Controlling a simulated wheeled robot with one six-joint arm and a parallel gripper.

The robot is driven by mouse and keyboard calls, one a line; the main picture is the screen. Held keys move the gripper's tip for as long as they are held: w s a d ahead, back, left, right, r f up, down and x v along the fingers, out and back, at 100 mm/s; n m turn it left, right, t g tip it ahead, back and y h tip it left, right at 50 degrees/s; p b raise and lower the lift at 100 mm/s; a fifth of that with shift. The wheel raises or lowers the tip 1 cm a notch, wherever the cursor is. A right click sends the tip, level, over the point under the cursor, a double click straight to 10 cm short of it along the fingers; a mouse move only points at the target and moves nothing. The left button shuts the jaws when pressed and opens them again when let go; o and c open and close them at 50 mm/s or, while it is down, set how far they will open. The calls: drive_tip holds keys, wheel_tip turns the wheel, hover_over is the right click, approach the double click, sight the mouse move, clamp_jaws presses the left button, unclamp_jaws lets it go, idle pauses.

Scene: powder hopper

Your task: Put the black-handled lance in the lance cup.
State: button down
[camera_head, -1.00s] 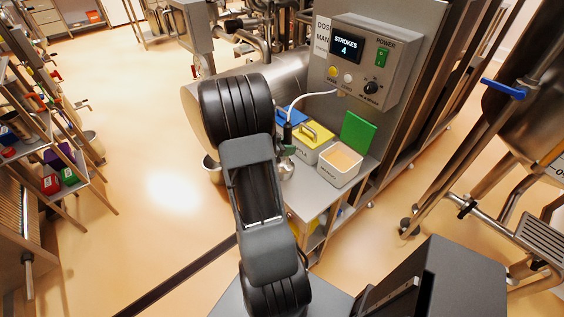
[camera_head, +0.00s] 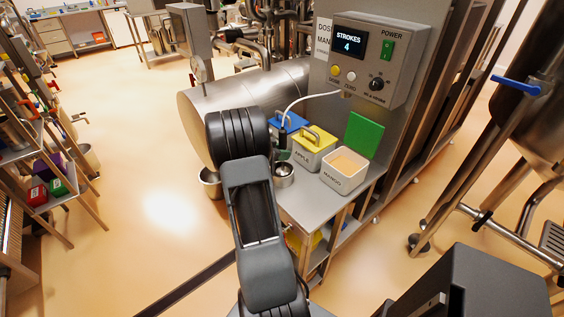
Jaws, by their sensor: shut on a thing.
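The black-handled lance (camera_head: 282,137) stands roughly upright near the left edge of the bench, with a white hose looping from its top to the control box. My gripper (camera_head: 284,155) shows only as a small dark part at the lance, mostly hidden behind my arm, and is shut on it. A round metal cup (camera_head: 284,178), which looks like the lance cup, stands on the bench corner just below the gripper. The lance's lower end is hidden, so I cannot tell whether it is inside the cup.
A blue-lidded bin (camera_head: 291,122), a yellow-lidded bin (camera_head: 311,154) and an open bin of pale powder (camera_head: 346,168) stand beside the lance. A green lid (camera_head: 363,136) leans behind them. The control box (camera_head: 365,62) reads STROKES 4. A steel drum (camera_head: 205,105) lies at left.

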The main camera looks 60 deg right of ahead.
sight(283, 171)
wheel_tip(283, 171, down, 2)
drive_tip(key=shift+f+b, duration=0.1)
drive_tip(key=shift+b, duration=0.8)
drive_tip(key=shift+r, duration=0.2)
drive_tip(key=shift+f, duration=0.1)
drive_tip(key=c, duration=1.3)
unclamp_jaws()
drive_tip(key=shift+f, duration=0.15)
drive_tip(key=shift+c, duration=0.2)
drive_tip(key=o, duration=0.5)
